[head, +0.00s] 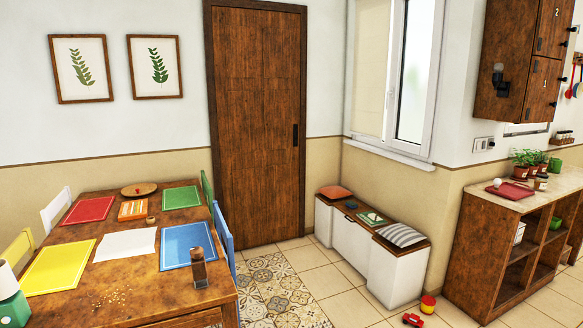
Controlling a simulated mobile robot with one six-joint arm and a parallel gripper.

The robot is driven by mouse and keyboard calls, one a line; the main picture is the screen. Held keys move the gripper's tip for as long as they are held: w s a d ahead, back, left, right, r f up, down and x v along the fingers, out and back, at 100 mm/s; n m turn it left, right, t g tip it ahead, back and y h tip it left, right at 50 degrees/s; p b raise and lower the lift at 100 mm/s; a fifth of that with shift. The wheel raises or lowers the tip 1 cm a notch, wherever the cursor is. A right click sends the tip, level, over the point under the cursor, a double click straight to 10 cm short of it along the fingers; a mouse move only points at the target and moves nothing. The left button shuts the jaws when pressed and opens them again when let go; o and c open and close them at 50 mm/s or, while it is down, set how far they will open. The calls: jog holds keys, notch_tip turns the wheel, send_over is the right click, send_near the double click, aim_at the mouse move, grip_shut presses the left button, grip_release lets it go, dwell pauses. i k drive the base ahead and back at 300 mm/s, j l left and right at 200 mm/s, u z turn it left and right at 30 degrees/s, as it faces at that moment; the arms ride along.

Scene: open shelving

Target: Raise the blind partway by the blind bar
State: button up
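A cream blind (370,70) covers the left part of the window in the head view, right of the brown door. It hangs down close to the window sill (390,151). Its bottom edge, where a bar would be, is near the sill; the bar is too small to tell apart clearly. The right window pane (415,70) is uncovered, with a white frame and a small handle (391,100). My gripper is not in view.
A white storage bench (350,243) with cushions stands below the window. A wooden table (150,275) with coloured mats fills the left front. A wooden shelf counter (490,230) stands right. A red toy car (413,320) and a small round container (428,304) lie on the tiles.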

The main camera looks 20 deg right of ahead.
aim_at(367, 125)
jog(key=i+l+z, duration=0.3)
jog(key=i+l, duration=0.2)
jog(key=i, duration=0.45)
jog(key=i+l+z, duration=0.3)
jog(key=i, duration=0.7)
jog(key=i+z, duration=0.3)
jog(key=i, duration=2.25)
jog(key=i+j, duration=0.1)
jog(key=i, duration=1.45)
